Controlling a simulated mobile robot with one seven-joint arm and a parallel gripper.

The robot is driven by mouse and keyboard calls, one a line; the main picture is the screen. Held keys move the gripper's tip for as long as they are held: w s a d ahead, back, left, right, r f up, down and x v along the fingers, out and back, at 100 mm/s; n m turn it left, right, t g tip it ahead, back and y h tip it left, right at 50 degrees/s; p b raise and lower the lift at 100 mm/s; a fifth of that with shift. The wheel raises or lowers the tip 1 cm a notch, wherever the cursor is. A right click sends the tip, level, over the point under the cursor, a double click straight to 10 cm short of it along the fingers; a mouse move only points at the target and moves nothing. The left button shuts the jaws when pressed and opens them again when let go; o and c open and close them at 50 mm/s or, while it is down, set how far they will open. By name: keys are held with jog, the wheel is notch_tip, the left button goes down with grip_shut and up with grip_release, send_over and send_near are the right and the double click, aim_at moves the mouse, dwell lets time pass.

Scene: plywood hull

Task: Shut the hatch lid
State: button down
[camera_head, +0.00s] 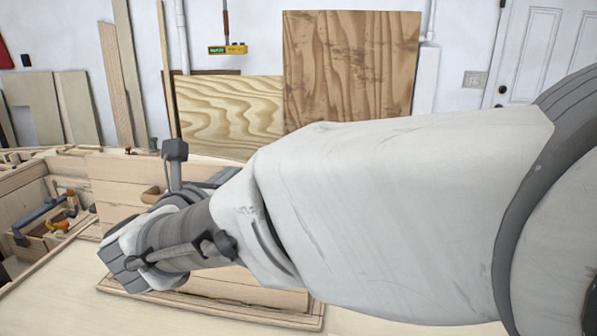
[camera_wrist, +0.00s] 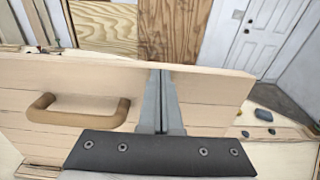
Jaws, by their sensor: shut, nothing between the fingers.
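The hatch lid is a pale planked panel that stands raised, seen in the head view (camera_head: 112,178) and across the wrist view (camera_wrist: 210,95). A rounded wooden handle (camera_wrist: 78,112) sits on its near face, left of my fingers; part of it also shows in the head view (camera_head: 151,194). My gripper (camera_wrist: 162,72) is shut and empty, its fingers in front of the lid's face with the tips near the top edge. I cannot tell whether they touch it. The hatch frame (camera_head: 215,309) shows below my arm, which hides much of the lid and opening.
An open compartment with tools (camera_head: 55,222) lies at the left. Plywood sheets (camera_head: 350,65) lean against the back wall. A yellow level (camera_head: 228,50) hangs there. Small dark objects (camera_wrist: 263,114) lie right of the lid. Pale deck (camera_head: 45,290) is bare at front left.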

jog(key=w+d+f+g+p, duration=0.1)
jog(key=w+f+g+p, duration=0.25)
jog(key=w+p, duration=0.55)
jog(key=w+d+f+g+p, duration=0.15)
jog(key=w+g+p, duration=0.25)
jog(key=w+p, duration=0.5)
jog(key=shift+y, duration=0.3)
jog(key=shift+w+f+b, duration=0.8)
jog(key=shift+w+f, duration=1.2)
jog(key=shift+f, duration=1.25)
jog(key=shift+w+f+b, duration=0.75)
jog(key=shift+w+f, duration=1.3)
jog(key=shift+f, duration=1.2)
jog(key=shift+w+f+b, duration=0.8)
jog(key=shift+w+f, duration=1.2)
jog(key=shift+f, duration=1.25)
jog(key=shift+r, duration=0.1)
